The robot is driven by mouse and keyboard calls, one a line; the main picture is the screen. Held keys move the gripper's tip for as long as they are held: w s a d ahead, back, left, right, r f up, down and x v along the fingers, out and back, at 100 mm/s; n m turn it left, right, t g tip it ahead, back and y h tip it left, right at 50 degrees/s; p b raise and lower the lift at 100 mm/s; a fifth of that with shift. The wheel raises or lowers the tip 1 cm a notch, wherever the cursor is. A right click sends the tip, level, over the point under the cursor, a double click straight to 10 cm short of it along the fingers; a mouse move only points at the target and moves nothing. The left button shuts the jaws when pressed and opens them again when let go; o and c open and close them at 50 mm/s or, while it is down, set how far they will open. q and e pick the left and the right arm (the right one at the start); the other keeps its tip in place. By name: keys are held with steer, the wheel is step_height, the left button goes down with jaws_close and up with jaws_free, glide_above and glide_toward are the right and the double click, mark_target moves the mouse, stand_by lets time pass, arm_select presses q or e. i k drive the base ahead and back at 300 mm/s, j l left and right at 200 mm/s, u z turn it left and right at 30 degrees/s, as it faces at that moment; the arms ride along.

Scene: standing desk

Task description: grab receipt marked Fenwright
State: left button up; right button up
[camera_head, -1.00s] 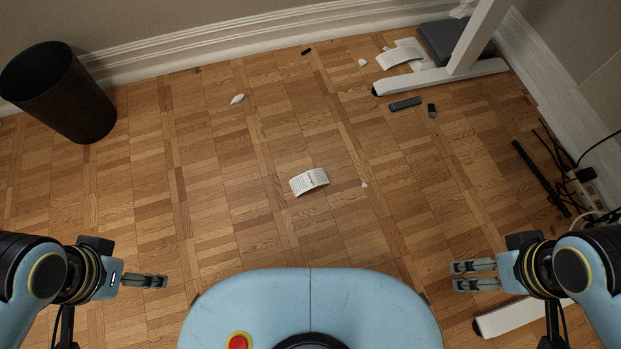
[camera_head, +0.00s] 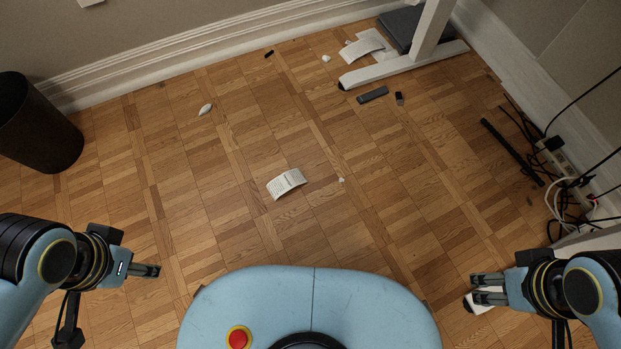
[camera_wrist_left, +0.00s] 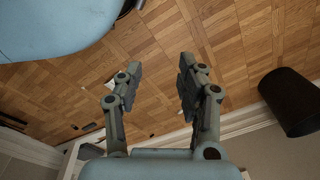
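A curled white receipt (camera_head: 286,183) with rows of print lies on the wood floor near the middle of the head view. The print is too small to read, so I cannot tell whether it says Fenwright. My left gripper (camera_head: 158,271) is empty, left of and nearer than the receipt; the left wrist view shows its fingers (camera_wrist_left: 157,88) wide apart. My right gripper (camera_head: 474,288) is empty at the lower right, with a gap between its two fingers. Both grippers are well apart from the receipt.
A black bin (camera_head: 36,125) stands at the left. A white desk foot (camera_head: 405,65), white papers (camera_head: 362,48) and a dark remote-like bar (camera_head: 373,94) are at the upper right. Cables and a power strip (camera_head: 560,165) line the right wall.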

mark_target(285, 182)
steer(key=i+j+z, duration=0.1)
steer(key=j+z, duration=0.5)
steer(key=z, duration=0.25)
steer(key=j+z, duration=0.4)
steer(key=i+l, duration=0.05)
